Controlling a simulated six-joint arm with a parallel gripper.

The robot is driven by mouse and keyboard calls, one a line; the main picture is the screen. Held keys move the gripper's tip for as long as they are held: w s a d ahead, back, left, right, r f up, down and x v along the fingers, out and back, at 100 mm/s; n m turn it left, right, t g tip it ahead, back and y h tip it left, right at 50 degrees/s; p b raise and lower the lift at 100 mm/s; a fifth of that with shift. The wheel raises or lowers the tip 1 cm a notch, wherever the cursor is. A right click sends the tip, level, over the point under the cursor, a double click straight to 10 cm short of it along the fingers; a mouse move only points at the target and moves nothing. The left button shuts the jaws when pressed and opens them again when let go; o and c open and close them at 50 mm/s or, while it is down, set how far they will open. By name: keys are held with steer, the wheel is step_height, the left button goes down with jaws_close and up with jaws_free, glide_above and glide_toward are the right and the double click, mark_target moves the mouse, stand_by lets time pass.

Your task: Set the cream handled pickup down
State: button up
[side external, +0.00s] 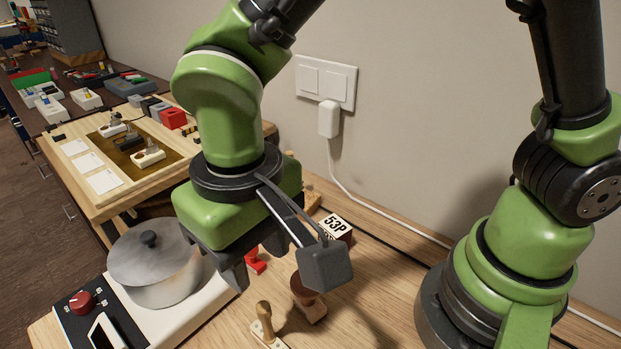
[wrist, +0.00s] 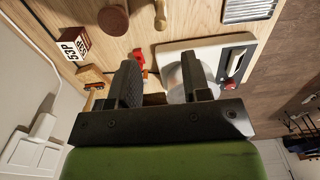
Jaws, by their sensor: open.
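A cream pickup with a dark handle (side external: 149,158) sits in the brown recess of the wooden tray (side external: 68,181) at the left in the side view. A paler handled pickup (side external: 112,130) and a dark handled one (side external: 125,142) are behind it in the same recess. My gripper (side external: 228,265) hangs over the bench to the right of the tray, close to the pot. In the wrist view my gripper's two fingers (wrist: 160,72) are apart, with nothing held between them. The tray and its pickups do not show in the wrist view.
A pot (side external: 160,268) stands on a white hotplate (side external: 190,322). A red object (side external: 254,262), a block marked 53P (side external: 336,227), a brown round-topped piece (side external: 307,298) and a wooden-handled piece (side external: 264,318) stand on the bench. A white plug (side external: 328,118) trails a cable.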

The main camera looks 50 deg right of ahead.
steer(key=d+r+m+t+y, duration=0.2)
steer(key=d+r, duration=0.6)
steer(key=r, duration=0.1)
steer(key=s+d+r+m+t, duration=0.2)
steer(key=s+d+r+t, duration=0.3)
steer(key=d, duration=0.5)
steer(key=shift+s, duration=1.1)
